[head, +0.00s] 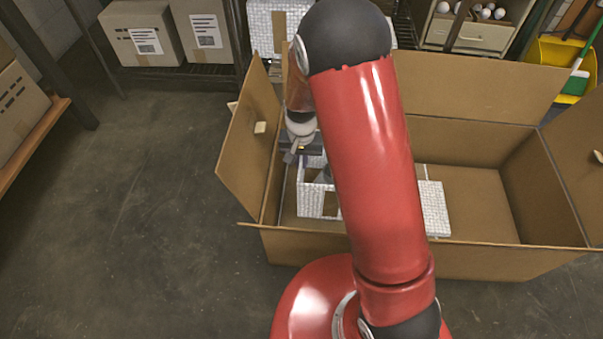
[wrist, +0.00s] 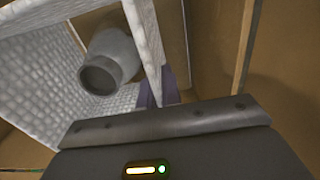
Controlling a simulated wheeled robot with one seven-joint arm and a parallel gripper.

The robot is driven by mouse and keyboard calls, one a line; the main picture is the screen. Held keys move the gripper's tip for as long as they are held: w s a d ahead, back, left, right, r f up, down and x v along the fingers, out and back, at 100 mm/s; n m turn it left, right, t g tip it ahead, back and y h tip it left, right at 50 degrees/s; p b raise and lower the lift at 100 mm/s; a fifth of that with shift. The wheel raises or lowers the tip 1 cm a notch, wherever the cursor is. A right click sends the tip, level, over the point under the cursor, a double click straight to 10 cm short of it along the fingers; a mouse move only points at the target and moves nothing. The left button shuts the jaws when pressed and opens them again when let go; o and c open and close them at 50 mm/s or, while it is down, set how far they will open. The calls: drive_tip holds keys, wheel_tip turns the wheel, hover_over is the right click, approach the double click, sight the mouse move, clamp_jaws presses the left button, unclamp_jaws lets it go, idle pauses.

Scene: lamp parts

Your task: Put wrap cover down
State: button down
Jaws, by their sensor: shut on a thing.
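The wrap cover (head: 306,200) is a white, bubble-textured, box-like piece with openings, inside the left part of the large open cardboard box (head: 500,262). Its textured wall (wrist: 40,65) fills the left of the wrist view. My gripper (head: 297,150) is at the upper left of the cover, inside the box. In the wrist view my gripper (wrist: 157,92) is shut on the thin white edge of the cover. A grey rounded lamp part (wrist: 112,65) with a dark open end shows within the cover. My red arm hides the cover's middle in the head view.
Another white textured piece (head: 433,210) shows right of my arm in the box. The box floor (head: 480,195) is bare further right. The box flaps (head: 250,145) stand out. Shelves with cartons (head: 140,33) are behind; the left floor is clear.

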drive_tip(key=shift+f+b, duration=0.45)
drive_tip(key=shift+f, duration=2.1)
drive_tip(key=shift+f, duration=0.25)
drive_tip(key=c, duration=1.6)
unclamp_jaws()
drive_tip(key=shift+r, duration=0.1)
